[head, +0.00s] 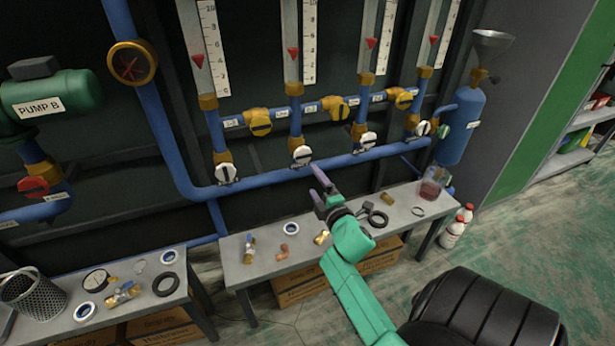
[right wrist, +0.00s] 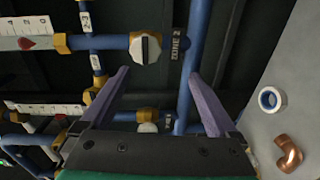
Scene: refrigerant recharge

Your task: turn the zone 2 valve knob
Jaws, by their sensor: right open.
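The zone 2 valve knob (head: 301,155) is a round white knob with a dark bar, on a brass valve under the second gauge tube from the left. In the right wrist view the knob (right wrist: 145,48) faces me beside a "ZONE 2" label (right wrist: 178,45). My right gripper (head: 322,180) is open and empty, below and right of the knob in the head view. In the right wrist view the knob appears beyond the fingertips of the gripper (right wrist: 158,76), apart from them. My left gripper is not in view.
Other white knobs (head: 225,173) (head: 368,140) sit along the blue pipe (head: 255,183), with yellow valves (head: 260,122) above. A grey bench (head: 262,271) below carries small fittings, a tape ring (head: 291,228) and a copper elbow (right wrist: 288,153). A blue tank (head: 462,125) stands right.

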